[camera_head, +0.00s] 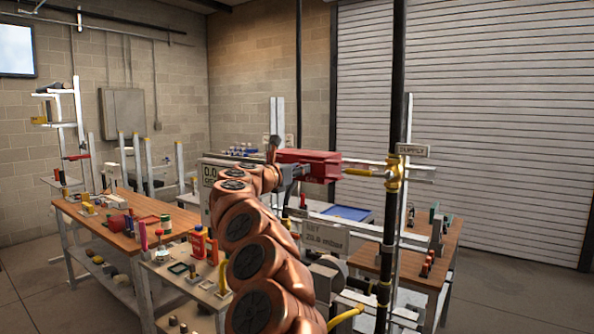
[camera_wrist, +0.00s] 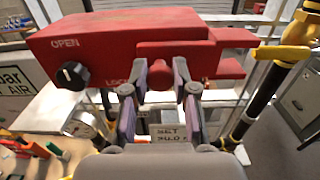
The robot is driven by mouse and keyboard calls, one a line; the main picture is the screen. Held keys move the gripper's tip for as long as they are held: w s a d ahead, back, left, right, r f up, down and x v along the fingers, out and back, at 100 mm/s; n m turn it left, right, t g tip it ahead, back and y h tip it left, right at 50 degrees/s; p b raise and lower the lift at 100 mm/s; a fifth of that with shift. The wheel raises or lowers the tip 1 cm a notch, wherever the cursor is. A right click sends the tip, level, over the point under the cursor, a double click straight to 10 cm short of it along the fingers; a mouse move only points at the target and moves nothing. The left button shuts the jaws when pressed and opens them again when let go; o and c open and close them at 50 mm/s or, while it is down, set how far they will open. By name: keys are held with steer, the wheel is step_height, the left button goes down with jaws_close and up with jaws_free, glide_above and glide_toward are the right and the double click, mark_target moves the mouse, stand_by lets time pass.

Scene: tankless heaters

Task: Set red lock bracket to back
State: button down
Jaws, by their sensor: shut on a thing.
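The red lock bracket (camera_head: 308,157) is a long red box beside the upright pipe in the head view. In the wrist view the red lock bracket (camera_wrist: 130,42) fills the top, with OPEN lettering, partly hidden lock lettering and a black knob (camera_wrist: 72,74) on its face. Its right end is forked. My gripper (camera_wrist: 160,78) is shut on a small red part at the lower middle of the bracket. In the head view my gripper (camera_head: 287,172) is at the bracket's left end, partly hidden by my arm.
A brass valve (camera_head: 394,173) with a yellow handle (camera_head: 358,172) sits on the black pipe (camera_head: 388,240), right of the bracket. A gauge (camera_wrist: 82,124) is below left in the wrist view. Cluttered wooden benches (camera_head: 120,232) stand left; another (camera_head: 440,262) is right.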

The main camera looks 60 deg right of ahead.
steer(key=c, duration=0.9)
jaws_free()
steer(key=shift+a, duration=0.15)
steer(key=a, duration=1.1)
steer(key=shift+w+a, duration=0.25)
steer(key=shift+a, duration=0.1)
steer(key=shift+w, duration=0.1)
